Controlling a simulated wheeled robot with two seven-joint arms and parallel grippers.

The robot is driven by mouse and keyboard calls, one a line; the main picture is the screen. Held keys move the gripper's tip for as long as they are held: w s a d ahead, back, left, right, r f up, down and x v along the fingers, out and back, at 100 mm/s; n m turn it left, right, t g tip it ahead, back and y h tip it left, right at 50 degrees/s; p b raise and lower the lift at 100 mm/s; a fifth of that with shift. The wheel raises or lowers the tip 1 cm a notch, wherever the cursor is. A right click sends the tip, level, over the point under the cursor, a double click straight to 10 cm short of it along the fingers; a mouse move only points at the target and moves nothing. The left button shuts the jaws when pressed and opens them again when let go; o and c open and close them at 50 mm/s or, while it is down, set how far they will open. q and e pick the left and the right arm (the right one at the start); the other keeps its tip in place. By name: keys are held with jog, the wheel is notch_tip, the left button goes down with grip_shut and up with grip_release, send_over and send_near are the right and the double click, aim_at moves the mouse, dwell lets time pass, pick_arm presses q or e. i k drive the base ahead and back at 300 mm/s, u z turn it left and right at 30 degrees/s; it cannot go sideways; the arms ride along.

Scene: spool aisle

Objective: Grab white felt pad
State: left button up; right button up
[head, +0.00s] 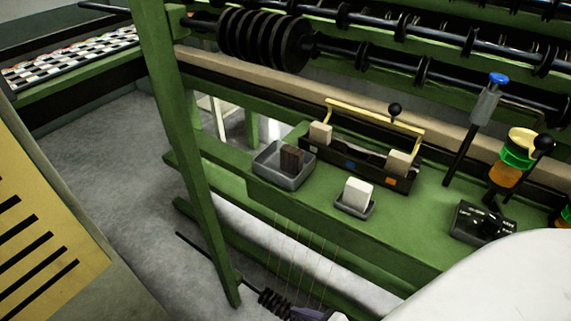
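A white felt pad (358,193), a small upright block, sits in a small dark grey dish (355,209) on the green machine shelf. The dish stands near the shelf's front edge, a little right of the middle of the head view. Nothing touches the pad from above. A large smooth white shape at the lower right appears to be part of my own arm.
A grey tray (284,178) with a dark brown block (291,159) stands left of the pad. Behind is a black toolbox (345,162) with a yellow handle. A black control box (484,223) and an orange bottle (505,172) stand right. A green post (180,140) rises left.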

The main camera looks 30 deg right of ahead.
aim_at(358, 194)
jog(key=z, duration=1.65)
jog(key=k, duration=0.2)
jog(key=z, duration=0.15)
